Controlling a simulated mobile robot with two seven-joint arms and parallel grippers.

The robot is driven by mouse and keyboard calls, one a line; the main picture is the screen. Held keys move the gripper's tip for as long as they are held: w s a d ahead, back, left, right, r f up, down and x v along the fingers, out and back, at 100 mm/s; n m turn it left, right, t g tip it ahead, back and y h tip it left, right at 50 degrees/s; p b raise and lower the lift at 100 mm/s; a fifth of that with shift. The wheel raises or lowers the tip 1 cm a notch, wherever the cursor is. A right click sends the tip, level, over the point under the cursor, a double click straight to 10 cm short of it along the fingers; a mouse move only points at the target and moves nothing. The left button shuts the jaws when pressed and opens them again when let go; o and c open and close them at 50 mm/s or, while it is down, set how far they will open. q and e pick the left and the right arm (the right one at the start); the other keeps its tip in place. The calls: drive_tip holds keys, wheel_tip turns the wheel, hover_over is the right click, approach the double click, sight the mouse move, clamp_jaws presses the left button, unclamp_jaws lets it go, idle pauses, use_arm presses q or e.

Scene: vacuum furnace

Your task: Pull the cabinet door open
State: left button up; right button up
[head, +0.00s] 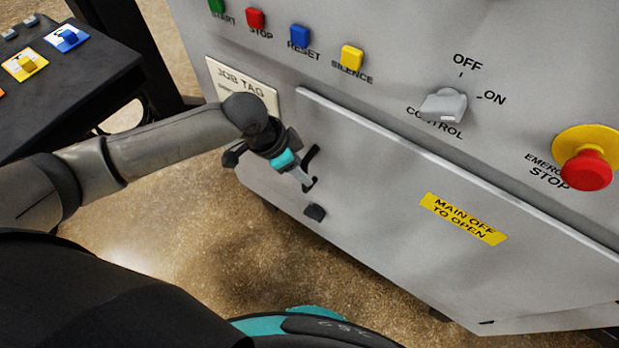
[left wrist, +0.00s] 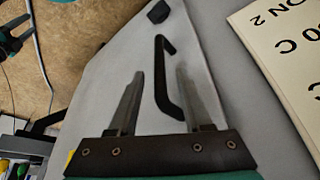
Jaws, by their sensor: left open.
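The grey cabinet door (head: 400,215) fills the lower front of the machine in the head view and looks shut. It bears a black bar handle (head: 313,160) near its left edge. My left gripper (head: 304,182) is at this handle, with its fingers pointing toward the door. In the left wrist view the gripper (left wrist: 160,78) is open, and the handle (left wrist: 160,75) appears between its two fingers. I cannot tell whether a finger touches it. A small black block (head: 315,212) sits on the door below the handle.
Above the door are a CONTROL knob (head: 443,105), a red emergency stop (head: 585,170) and several coloured buttons. A yellow label (head: 463,219) on the door reads MAIN OFF TO OPEN. A black table (head: 80,95) stands at left. The floor (head: 190,225) before the door's left side is clear.

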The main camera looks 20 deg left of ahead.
use_arm(q)
drive_tip(key=b, duration=0.1)
hover_over(310, 189)
wheel_tip(310, 189, down, 5)
drive_tip(key=shift+a+f, duration=0.1)
drive_tip(key=shift+c, duration=0.3)
clamp_jaws()
idle(1.0)
